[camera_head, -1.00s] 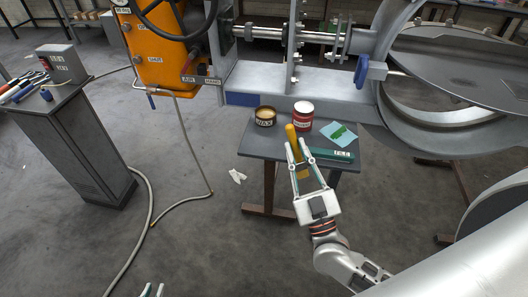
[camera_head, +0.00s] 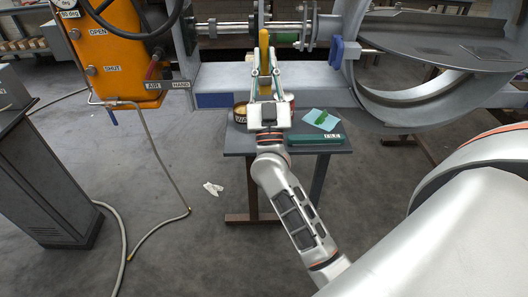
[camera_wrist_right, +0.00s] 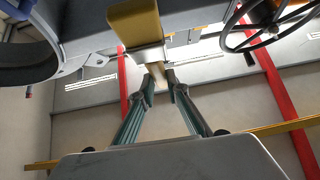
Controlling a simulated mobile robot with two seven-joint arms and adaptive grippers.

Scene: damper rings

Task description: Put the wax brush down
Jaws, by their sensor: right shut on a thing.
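The wax brush, with its yellow handle (camera_head: 264,48), is held upright in my right gripper (camera_head: 264,76), above the back of the small grey table and in front of the grey machine beam. In the right wrist view the fingertips (camera_wrist_right: 161,84) close on its tan part, with a pale band and a wider yellow part (camera_wrist_right: 134,27) beyond. The wax tin (camera_head: 240,112) stands on the table, partly hidden by my gripper. The red tin (camera_head: 292,101) is almost wholly hidden behind it. My left gripper is not in view.
The small table (camera_head: 240,144) also bears a green file (camera_head: 316,139) and a light blue cloth (camera_head: 321,119) with a green patch. The machine's beam (camera_head: 220,78) and blue-handled part (camera_head: 336,52) stand behind. An orange panel (camera_head: 115,50) and hose are at left.

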